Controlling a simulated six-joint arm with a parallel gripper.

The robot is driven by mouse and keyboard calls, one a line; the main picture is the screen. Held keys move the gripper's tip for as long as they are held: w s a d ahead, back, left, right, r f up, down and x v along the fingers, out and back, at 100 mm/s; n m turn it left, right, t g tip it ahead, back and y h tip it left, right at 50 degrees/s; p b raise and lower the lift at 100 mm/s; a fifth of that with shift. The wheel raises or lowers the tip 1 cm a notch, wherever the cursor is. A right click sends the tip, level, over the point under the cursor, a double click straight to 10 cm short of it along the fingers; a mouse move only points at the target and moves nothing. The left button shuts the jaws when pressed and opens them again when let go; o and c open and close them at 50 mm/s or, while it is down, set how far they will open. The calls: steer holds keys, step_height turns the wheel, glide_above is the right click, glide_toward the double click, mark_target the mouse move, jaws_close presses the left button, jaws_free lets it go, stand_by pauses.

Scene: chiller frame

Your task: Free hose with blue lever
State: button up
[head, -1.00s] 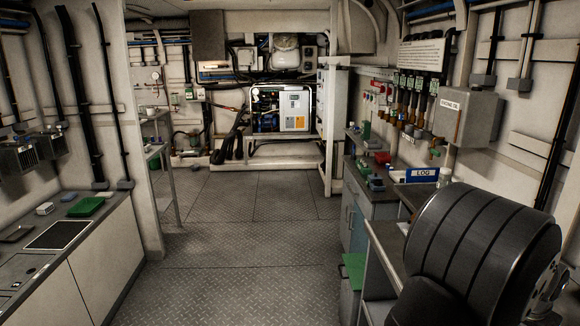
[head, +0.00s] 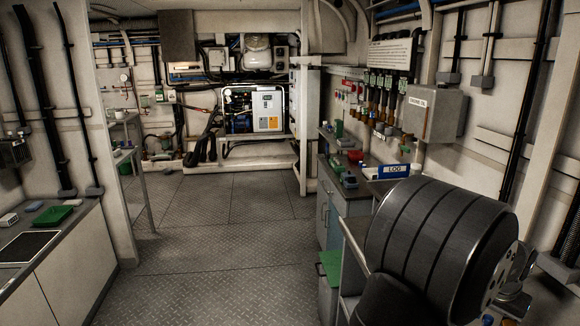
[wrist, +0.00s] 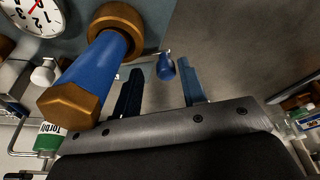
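In the wrist view, my gripper (wrist: 161,68) is open, with a dark finger on the left and a blue-lit one on the right. A small blue cylindrical piece (wrist: 166,70) shows between the fingertips; I cannot tell whether it is the blue lever or whether it lies beyond them. A thick blue cylinder (wrist: 93,75) with brass ends stands close, left of the fingers and apart from them. In the head view, dark hoses (head: 205,140) hang beside the white chiller unit (head: 266,107) at the back. The gripper's fingers are out of the head view.
A round white dial (wrist: 33,14) and a green-labelled bottle (wrist: 48,138) are left in the wrist view. In the head view, a row of valves (head: 388,107) lines the right wall above a counter holding a LOG sign (head: 394,169). The patterned floor (head: 215,235) is clear.

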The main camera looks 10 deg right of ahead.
steer(key=shift+s+a+r, duration=0.1)
steer(key=shift+s+a, duration=0.4)
steer(key=shift+a, duration=0.2)
steer(key=shift+s+a+r, duration=0.15)
steer(key=shift+a+r, duration=0.15)
steer(key=shift+r, duration=0.2)
steer(key=shift+w+d+r, duration=0.1)
steer(key=shift+r, duration=1)
steer(key=shift+w+r, duration=0.1)
steer(key=shift+r, duration=1)
jaws_close()
steer(key=a+r+m+h, duration=0.1)
steer(key=a+r+m, duration=0.2)
steer(key=a, duration=0.5)
steer(key=shift+s+r+g, duration=0.3)
steer(key=shift+s+r, duration=0.1)
steer(key=shift+r, duration=0.1)
steer(key=shift+d, duration=0.1)
